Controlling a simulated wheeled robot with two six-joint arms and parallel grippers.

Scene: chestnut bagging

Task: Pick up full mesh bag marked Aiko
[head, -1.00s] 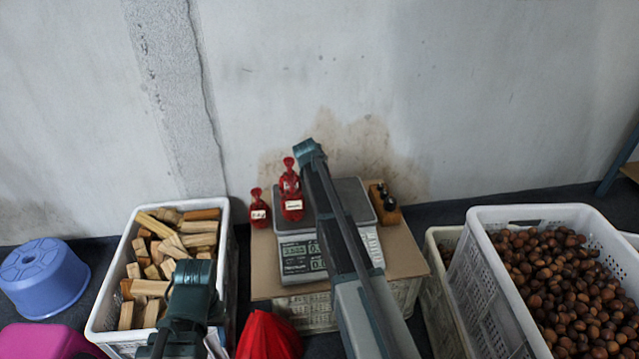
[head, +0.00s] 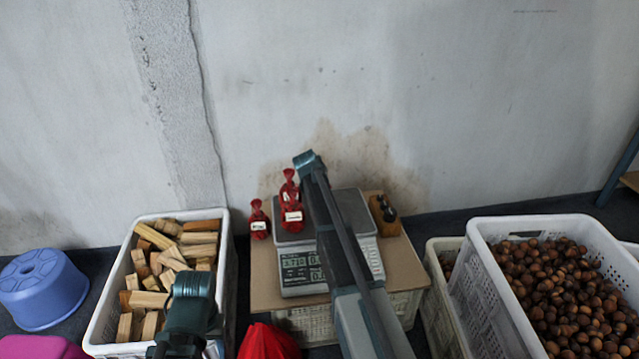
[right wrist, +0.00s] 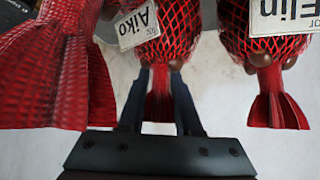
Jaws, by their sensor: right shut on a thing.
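In the right wrist view, a red mesh bag with a white tag reading "Aiko" (right wrist: 172,33) hangs in the middle, with brown nuts inside. My right gripper (right wrist: 160,82) is shut on the bag's gathered red tail. Another red mesh bag, tagged "Elin" (right wrist: 262,42), is on the right, apart from the fingers. The fingers of my left gripper do not show.
The scale (head: 300,271) stands on a cardboard-topped crate (head: 263,293). A wooden block with dark knobs (head: 384,213) is right of it. A crate of wood pieces (head: 97,326) stands left, and a crate of chestnuts (head: 478,290) right. A large red mesh piece (right wrist: 50,75) fills the wrist view's left.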

